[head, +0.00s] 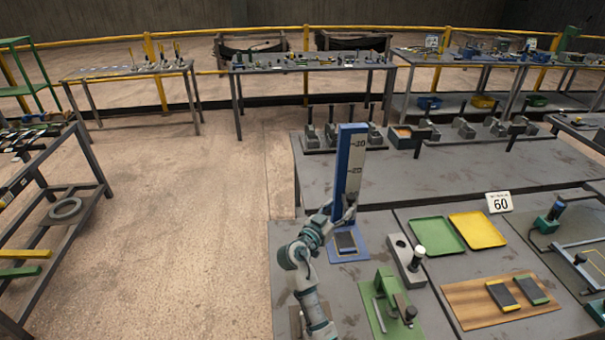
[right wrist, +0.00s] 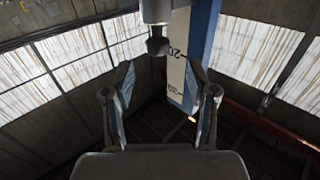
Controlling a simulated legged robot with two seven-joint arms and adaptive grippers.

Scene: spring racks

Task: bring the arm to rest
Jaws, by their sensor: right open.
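My right arm reaches in from the bottom of the head view, and its gripper (head: 346,208) is in front of the lower part of a tall blue and white scale post (head: 349,165). In the right wrist view my right gripper (right wrist: 163,90) has its two fingers spread, with nothing between the fingertips. The scale post (right wrist: 192,60) shows just beyond the fingers. A grey cylinder with a dark rounded tip (right wrist: 157,30) hangs in at the top of that view. I cannot tell whether the gripper touches the post. My left gripper is not in view.
The grey bench holds a green tray (head: 437,236), a yellow tray (head: 478,230), a wooden board (head: 500,300) with two dark blocks, a green fixture (head: 393,306) and a "60" sign (head: 500,202). Open floor (head: 200,220) lies to the left.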

